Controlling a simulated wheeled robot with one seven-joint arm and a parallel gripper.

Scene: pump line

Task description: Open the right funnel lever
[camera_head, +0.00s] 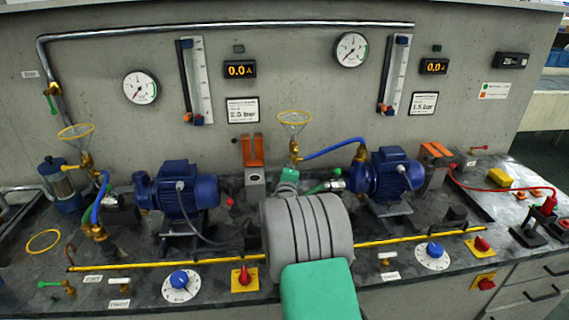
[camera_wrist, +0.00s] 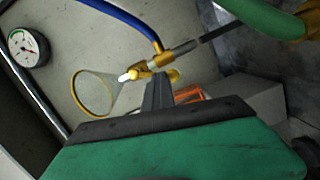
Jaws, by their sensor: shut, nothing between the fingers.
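The right funnel (camera_head: 294,118), clear with a yellow rim, stands on a brass valve (camera_head: 294,150) left of the right blue pump. In the wrist view the same funnel (camera_wrist: 78,98) lies sideways to the left of my fingers. The funnel's lever (camera_wrist: 173,75) seems to be the yellow rounded piece just beyond my fingertips, partly covered by them. My gripper (camera_wrist: 158,78) is shut and empty, with its dark fingers together close to the valve; whether they touch the lever I cannot tell. In the head view my green hand (camera_head: 289,175) is just below the valve, its fingers hidden.
A blue hose (camera_head: 335,147) runs from the valve to the right pump (camera_head: 393,174). An orange-topped block (camera_head: 253,150) stands left of the funnel. The left pump (camera_head: 178,188) and left funnel (camera_head: 76,131) are further left. A yellow rail (camera_head: 420,237) crosses the bench front.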

